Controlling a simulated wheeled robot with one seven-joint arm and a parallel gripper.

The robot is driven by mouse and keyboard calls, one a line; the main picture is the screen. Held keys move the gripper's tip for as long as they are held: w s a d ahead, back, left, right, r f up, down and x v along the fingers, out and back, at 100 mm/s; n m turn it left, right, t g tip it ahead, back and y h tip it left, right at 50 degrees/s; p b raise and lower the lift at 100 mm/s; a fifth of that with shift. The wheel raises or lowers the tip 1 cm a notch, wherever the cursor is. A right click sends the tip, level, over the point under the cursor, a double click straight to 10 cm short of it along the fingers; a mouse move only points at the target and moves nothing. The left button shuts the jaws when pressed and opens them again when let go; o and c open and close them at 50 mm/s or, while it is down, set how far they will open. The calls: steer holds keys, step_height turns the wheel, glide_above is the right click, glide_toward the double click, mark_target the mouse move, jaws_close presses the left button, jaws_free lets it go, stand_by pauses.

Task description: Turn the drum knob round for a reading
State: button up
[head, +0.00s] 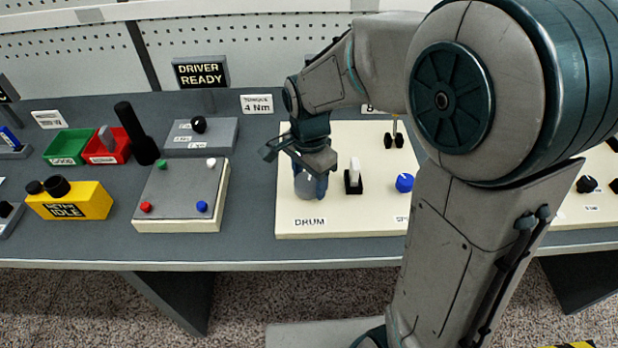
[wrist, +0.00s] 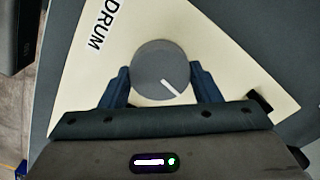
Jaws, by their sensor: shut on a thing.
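The drum knob (wrist: 158,68) is a round grey knob with a white pointer line. In the wrist view it sits between the two dark blue fingers of my gripper (wrist: 160,88), which are shut on its sides. The pointer line runs from near the middle towards the lower right in that view. The word DRUM is printed on the cream panel (wrist: 75,85) beside it. In the head view my gripper (head: 311,185) points down over the knob at the panel's left end, above the DRUM label (head: 310,222).
Right of the knob stand a white lever switch (head: 354,174) and a blue knob (head: 404,183). A grey box with coloured buttons (head: 181,188) lies left of the panel. A sign (head: 201,73) reads DRIVER READY; a card (head: 257,104) reads TORQUE 4 Nm. My arm covers the panel's right part.

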mark_target(310, 181)
steer(key=shift+m, duration=0.9)
steer(key=o, duration=1)
step_height(310, 181, up, 14)
steer(key=shift+p, duration=0.35)
steer(key=shift+s+d, duration=0.1)
steer(key=s+d+f+n+t+p, duration=0.1)
steer(key=s+d+f+n, duration=0.4)
steer(key=s+d+n, duration=0.6)
steer(key=shift+s+d+f+n+t, duration=0.15)
steer(key=shift+s+d+n+t, duration=0.1)
steer(key=shift+s+n+t, duration=0.5)
